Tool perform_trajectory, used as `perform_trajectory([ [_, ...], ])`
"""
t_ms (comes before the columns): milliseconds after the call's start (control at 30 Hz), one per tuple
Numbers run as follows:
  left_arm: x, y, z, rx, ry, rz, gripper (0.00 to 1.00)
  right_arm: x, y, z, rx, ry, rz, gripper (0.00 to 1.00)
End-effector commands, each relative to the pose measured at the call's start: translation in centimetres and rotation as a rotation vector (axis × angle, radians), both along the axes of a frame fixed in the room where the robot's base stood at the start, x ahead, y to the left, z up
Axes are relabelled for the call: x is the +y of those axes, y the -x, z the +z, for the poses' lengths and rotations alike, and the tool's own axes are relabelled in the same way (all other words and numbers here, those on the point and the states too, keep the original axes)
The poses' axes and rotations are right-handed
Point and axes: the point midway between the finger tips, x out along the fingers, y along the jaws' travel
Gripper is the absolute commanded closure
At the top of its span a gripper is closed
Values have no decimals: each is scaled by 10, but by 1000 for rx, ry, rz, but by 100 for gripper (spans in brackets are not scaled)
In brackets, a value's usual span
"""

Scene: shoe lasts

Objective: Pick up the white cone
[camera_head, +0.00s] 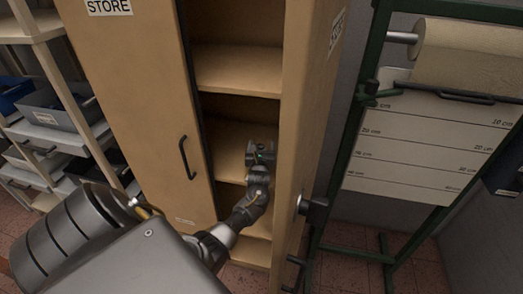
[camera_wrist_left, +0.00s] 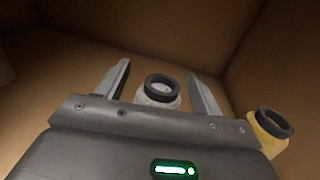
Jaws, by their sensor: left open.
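The white cone (camera_wrist_left: 158,97), pale with a dark ring at its top, stands between the two fingers of my left gripper (camera_wrist_left: 159,72) in the left wrist view. The fingers are apart, with a visible gap on each side of the cone. Its lower part is hidden behind the gripper body. In the head view my left gripper (camera_head: 262,151) reaches into the open cabinet at a middle shelf, and it hides the cone there. My right gripper is not in view.
A yellow cone (camera_wrist_left: 268,132) with a dark ring stands close to the right of my left gripper. The cabinet (camera_head: 303,110) walls and shelf edges (camera_head: 238,82) enclose it closely. The cabinet's left door (camera_head: 135,100) has a dark handle. A paper-roll rack (camera_head: 465,50) stands to the right.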

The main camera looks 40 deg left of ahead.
Motion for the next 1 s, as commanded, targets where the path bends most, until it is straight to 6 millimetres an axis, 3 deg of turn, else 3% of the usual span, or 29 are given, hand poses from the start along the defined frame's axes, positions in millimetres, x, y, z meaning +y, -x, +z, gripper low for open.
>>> perform_trajectory([
  [167,0,0,0,0,0,0,34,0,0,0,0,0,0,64],
  [667,0,0,0,0,0,-1,99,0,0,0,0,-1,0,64],
  [1000,0,0,3,-2,-2,-1,100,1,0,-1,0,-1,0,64],
])
